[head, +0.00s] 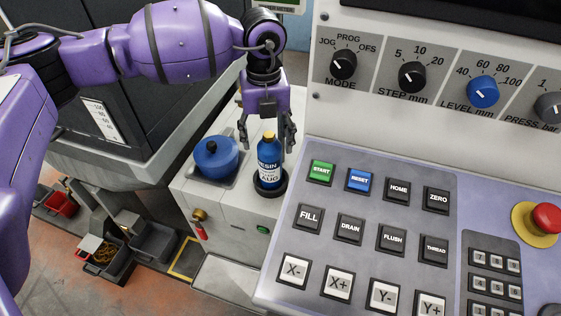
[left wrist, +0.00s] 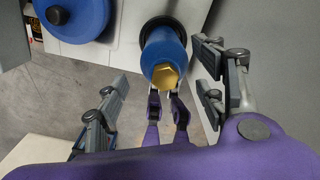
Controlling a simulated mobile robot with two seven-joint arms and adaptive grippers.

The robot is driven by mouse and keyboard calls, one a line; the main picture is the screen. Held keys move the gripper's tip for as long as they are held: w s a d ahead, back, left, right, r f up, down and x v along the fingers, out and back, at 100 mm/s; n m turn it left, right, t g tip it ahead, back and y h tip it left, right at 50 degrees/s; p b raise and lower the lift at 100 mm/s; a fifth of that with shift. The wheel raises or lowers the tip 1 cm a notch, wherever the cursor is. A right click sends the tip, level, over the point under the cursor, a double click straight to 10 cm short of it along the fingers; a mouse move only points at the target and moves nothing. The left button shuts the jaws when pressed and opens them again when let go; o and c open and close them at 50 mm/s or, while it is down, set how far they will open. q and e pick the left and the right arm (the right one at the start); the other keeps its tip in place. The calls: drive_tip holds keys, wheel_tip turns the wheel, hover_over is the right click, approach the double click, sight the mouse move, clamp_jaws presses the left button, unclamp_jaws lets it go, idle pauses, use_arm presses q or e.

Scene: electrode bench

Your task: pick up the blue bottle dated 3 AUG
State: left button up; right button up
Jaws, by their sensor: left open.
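The blue bottle (head: 269,163) stands upright in a black round holder on the white cabinet. It has a gold cap and a label on which RESIN and AUG can be read; the day number is not clear. My left gripper (head: 267,142) is above the bottle, pointing down, with its fingers apart on either side of the cap. In the left wrist view the bottle (left wrist: 163,50) shows from above, cap nearest, between the open left gripper's (left wrist: 160,100) fingers, with gaps at both sides. My right gripper is not in view.
A blue round lidded pot (head: 216,158) sits left of the bottle on the white cabinet (head: 225,205). The control panel (head: 375,265) with buttons stands close on the right. A dark cabinet (head: 95,100) is behind left. Bins (head: 152,243) lie on the floor.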

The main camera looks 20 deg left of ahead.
sight(270, 161)
use_arm(q)
drive_tip(key=f, duration=0.6)
drive_tip(key=shift+w, duration=0.25)
drive_tip(key=shift+c, duration=0.5)
clamp_jaws()
